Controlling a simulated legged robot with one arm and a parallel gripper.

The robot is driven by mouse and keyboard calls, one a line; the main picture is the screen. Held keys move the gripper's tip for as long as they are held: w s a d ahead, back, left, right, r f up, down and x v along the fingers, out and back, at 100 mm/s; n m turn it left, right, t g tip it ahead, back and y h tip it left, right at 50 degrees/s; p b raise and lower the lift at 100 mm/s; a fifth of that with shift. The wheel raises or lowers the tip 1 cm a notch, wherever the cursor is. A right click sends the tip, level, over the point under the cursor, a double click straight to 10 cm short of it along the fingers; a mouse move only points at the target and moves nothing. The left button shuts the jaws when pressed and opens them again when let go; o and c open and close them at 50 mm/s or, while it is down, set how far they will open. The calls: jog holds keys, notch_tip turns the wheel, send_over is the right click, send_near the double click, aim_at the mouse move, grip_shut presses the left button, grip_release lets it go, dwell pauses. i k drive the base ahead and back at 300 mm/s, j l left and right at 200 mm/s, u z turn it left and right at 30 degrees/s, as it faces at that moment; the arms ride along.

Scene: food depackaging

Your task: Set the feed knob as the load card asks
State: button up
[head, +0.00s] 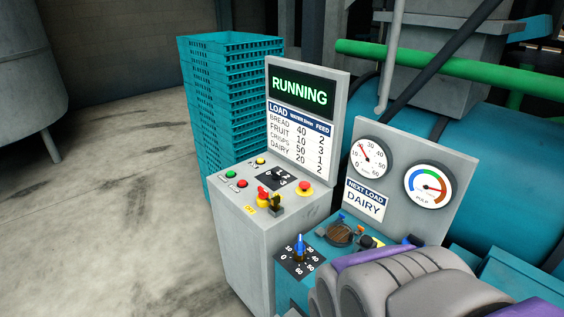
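The load card (365,200) on the grey back panel reads "NEXT LOAD DAIRY". A printed table (297,139) on the control cabinet lists load, water and feed; its DAIRY row reads 20 and 2. A black knob (278,177) with a small numbered scale sits on the cabinet's sloped top; it looks like the feed knob, and its setting is too small to read. A blue-handled knob (299,247) on a black 0-to-60 plate stands lower, nearer me. My grey and purple arm fills the lower right; I cannot make out my gripper's fingers.
A display (300,91) reads RUNNING. Two dials stand behind, one marked PULP (430,185). Stacked teal crates (225,110) stand behind; floor is clear at left.

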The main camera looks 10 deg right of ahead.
aim_at(275, 176)
jog(key=i+j+z, duration=0.3)
jog(key=j+z, duration=0.2)
jog(key=z, duration=0.15)
jog(key=i+j+z, duration=0.15)
jog(key=j+z, duration=0.15)
jog(key=i+j, duration=0.1)
jog(key=j, duration=0.35)
jog(key=i+j+z, duration=0.1)
jog(key=j, duration=0.4)
jog(key=i+j, duration=0.1)
jog(key=j, duration=0.35)
jog(key=i+z, duration=0.05)
